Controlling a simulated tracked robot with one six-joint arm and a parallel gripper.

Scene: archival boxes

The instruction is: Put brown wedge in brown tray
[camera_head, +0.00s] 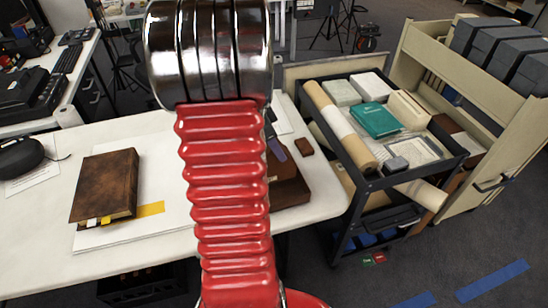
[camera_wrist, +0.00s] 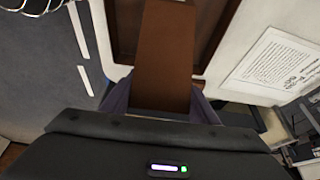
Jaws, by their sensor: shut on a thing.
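The brown wedge (camera_wrist: 165,50) is between the two purple fingers of my gripper (camera_wrist: 162,104) in the wrist view. My gripper is shut on it. The brown tray (camera_wrist: 213,40) shows behind the wedge, its rim on both sides; the wedge hides much of its inside. In the head view the brown tray (camera_head: 291,193) lies on the white table, partly hidden by my red arm. One purple finger of my gripper (camera_head: 277,149) shows just above it there. I cannot tell whether the wedge touches the tray.
A brown book (camera_head: 105,185) lies on white sheets left of my arm. A dark cart (camera_head: 345,225) with boxes and rolls stands to the right. A printed sheet (camera_wrist: 270,62) lies beside the tray.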

